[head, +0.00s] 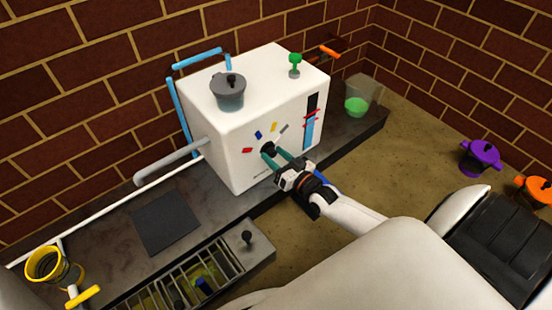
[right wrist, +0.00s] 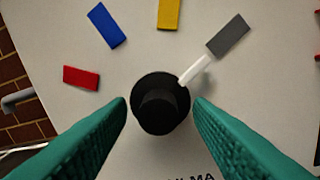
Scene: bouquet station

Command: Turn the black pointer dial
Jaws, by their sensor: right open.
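The black pointer dial (head: 267,149) is on the front face of the white machine (head: 237,160). In the right wrist view the dial (right wrist: 160,103) is a round black knob with a white pointer, which points up and right at the grey mark (right wrist: 228,36). Red (right wrist: 81,78), blue (right wrist: 106,25) and yellow (right wrist: 169,13) marks lie around it to the left and above. My right gripper (head: 273,156) is open, with its teal fingers on either side of the dial. Slim gaps show between fingers and dial, so I cannot tell contact. My left gripper is not in view.
A lidded grey pot (head: 230,92) and a green knob (head: 295,62) are on top of the machine. A clear container with green liquid (head: 357,107) stands at its right. A metal grate (head: 185,278) lies at the front left. Purple (head: 480,157) and orange (head: 535,190) pots are at the right.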

